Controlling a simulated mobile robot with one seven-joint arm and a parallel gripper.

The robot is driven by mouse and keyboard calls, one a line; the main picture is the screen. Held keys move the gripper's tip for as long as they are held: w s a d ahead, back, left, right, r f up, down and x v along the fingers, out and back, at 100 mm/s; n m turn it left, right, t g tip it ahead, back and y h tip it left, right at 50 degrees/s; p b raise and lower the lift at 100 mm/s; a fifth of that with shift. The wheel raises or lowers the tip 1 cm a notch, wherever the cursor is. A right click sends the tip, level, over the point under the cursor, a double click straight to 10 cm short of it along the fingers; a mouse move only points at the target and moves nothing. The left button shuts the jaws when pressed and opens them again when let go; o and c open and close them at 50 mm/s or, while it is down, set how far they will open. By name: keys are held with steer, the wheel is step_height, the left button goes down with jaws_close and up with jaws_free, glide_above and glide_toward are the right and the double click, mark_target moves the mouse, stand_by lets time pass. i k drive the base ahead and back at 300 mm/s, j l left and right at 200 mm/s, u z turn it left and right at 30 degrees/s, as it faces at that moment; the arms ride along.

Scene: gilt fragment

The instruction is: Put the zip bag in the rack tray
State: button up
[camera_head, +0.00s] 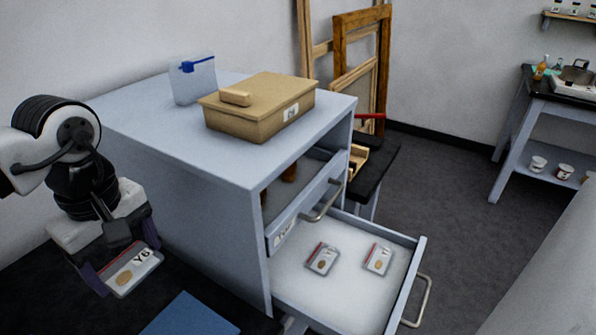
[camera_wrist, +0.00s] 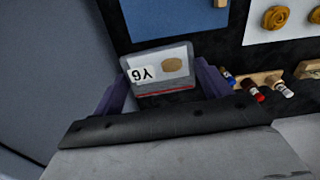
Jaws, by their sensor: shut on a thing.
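My gripper (camera_head: 122,262) is at the lower left of the head view, shut on a clear zip bag (camera_head: 134,273) with a red seal line, a "Y6" label and a small tan fragment. In the wrist view the zip bag (camera_wrist: 160,68) sits between the two purple fingers of my gripper (camera_wrist: 160,88). A pulled-out white tray (camera_head: 340,291) with a metal handle extends from the grey-blue rack (camera_head: 200,145), right of my gripper. Two similar bags (camera_head: 322,259) and (camera_head: 378,258) lie apart in it, with bare floor around them.
A tan lidded box (camera_head: 255,115) and a clear bag with a blue clip (camera_head: 193,80) stand on the rack top. The rack's side wall lies between my gripper and the tray. A blue sheet (camera_head: 190,316) lies on the dark table; paint tubes (camera_wrist: 250,90) show in the wrist view.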

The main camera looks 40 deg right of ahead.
mark_target(345, 284)
steer(key=k+l, duration=0.6)
steer(key=l, duration=0.4)
steer(key=k+l+u, duration=0.15)
steer(key=l, duration=0.3)
steer(key=i+l, duration=0.1)
steer(key=l, duration=0.45)
steer(key=i+l, duration=0.1)
steer(key=l, duration=0.4)
steer(key=i+l, duration=0.1)
steer(key=l, duration=0.45)
steer(key=i+u, duration=0.05)
